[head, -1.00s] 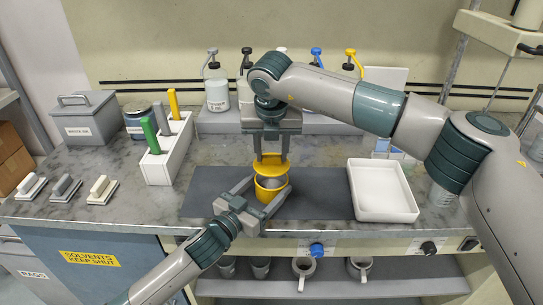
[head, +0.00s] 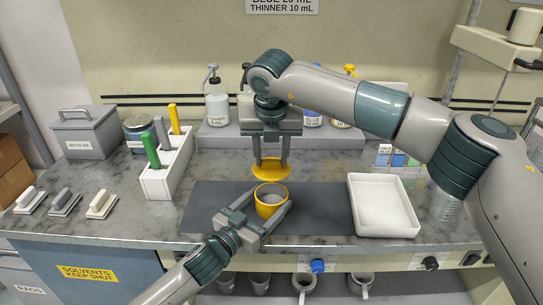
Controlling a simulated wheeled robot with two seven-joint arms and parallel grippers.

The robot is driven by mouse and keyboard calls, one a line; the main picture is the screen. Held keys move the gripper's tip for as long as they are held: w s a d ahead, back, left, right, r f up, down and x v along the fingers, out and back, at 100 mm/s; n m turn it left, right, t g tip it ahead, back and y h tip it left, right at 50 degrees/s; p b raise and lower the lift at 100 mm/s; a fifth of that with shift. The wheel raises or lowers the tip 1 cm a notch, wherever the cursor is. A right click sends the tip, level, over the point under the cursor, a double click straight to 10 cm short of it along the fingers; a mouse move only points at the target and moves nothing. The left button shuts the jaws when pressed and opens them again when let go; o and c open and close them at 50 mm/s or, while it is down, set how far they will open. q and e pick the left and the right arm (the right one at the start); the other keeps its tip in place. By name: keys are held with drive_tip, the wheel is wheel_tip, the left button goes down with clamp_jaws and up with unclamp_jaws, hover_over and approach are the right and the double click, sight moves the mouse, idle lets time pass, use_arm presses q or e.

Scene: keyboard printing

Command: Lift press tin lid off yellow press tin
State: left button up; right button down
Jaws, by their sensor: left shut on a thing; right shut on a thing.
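The yellow press tin (head: 270,207) stands upright on the dark mat (head: 325,212), its top uncovered and its pale inside showing. My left gripper (head: 268,212) is shut around the tin from the front, one finger on each side. The yellow press tin lid (head: 265,172) is above and slightly behind the tin, apart from its rim. My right gripper (head: 271,160) points down and is shut on the lid. The lid's top grip is partly hidden between the fingers.
A white tray (head: 411,224) lies right of the tin. A white rack (head: 168,178) with coloured-handled tools stands at left, near a grey lidded bin (head: 86,133). Pump bottles (head: 217,105) stand on a shelf behind. The mat between tin and tray is clear.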

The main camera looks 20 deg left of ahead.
use_arm(q)
drive_tip(key=o, duration=1.6)
drive_tip(key=shift+s, duration=0.1)
drive_tip(key=shift+v, duration=5.9)
